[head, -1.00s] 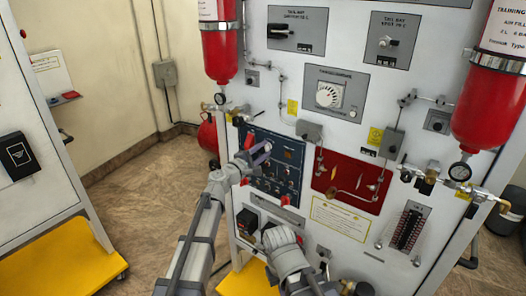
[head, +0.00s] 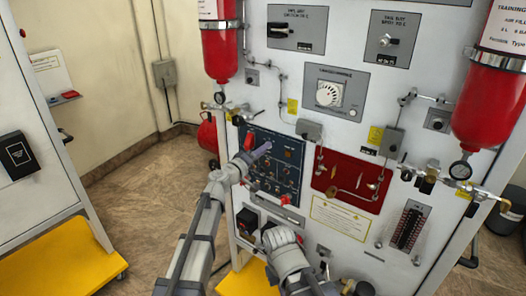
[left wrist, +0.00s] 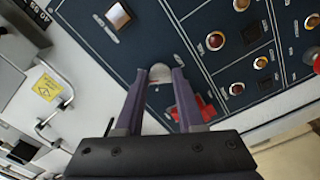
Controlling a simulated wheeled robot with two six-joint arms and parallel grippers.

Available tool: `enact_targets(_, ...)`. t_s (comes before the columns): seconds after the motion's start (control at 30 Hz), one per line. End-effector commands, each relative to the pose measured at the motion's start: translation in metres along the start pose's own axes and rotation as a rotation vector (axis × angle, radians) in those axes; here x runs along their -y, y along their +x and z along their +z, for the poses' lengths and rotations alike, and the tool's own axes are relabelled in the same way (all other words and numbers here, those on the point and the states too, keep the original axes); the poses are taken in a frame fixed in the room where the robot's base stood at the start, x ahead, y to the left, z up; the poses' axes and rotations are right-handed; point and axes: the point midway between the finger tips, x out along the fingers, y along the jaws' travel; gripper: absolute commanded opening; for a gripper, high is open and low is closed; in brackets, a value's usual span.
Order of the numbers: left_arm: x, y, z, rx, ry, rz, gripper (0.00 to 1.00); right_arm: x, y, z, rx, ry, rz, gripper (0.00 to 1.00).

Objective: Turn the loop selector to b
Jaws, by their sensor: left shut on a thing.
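The dark blue control panel (head: 275,165) is on the white upright board, left of its middle. My left gripper (head: 265,149) is at the upper part of this panel. In the left wrist view, my left gripper (left wrist: 160,80) is shut on a pale round knob (left wrist: 160,72), which looks like the loop selector. The fingers cover its sides, and I cannot read its letters or tell where it points. In the head view the gripper hides the knob. My right arm comes up from below, but its fingers do not show.
A red lever (left wrist: 187,103) is close beside the fingers in the left wrist view. Lamps and a square switch (left wrist: 118,16) sit farther along the panel. A red panel (head: 347,181) is to the right. Red cylinders (head: 219,50) hang on the board above.

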Motion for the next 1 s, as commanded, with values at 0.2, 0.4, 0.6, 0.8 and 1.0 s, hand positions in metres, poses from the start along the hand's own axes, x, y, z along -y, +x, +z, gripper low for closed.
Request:
enact_targets(0.2, 0.0007, -0.0009, 0.0012, 0.002, 0.141, 0.000, 0.00, 0.0001, 0.0009, 0.0000, 0.000, 0.000, 0.000, 0.00)
enact_targets(0.4, 0.0010, -0.0010, 0.0013, 0.003, 0.221, 0.000, 0.00, 0.0001, 0.0011, -0.0001, 0.000, 0.000, 0.000, 0.00)
enact_targets(0.6, 0.0011, -0.0010, 0.0013, 0.003, 0.262, 0.000, 0.00, 0.0001, 0.0012, -0.0001, 0.000, 0.000, 0.000, 0.00)
enact_targets(0.8, 0.0011, -0.0011, 0.0014, 0.003, 0.272, 0.000, 0.00, 0.0001, 0.0013, -0.0001, 0.000, 0.000, 0.000, 0.00)
enact_targets(1.0, 0.0011, -0.0011, 0.0016, 0.003, 0.272, 0.000, 0.00, 0.0001, 0.0013, -0.0001, 0.000, 0.000, 0.000, 0.00)
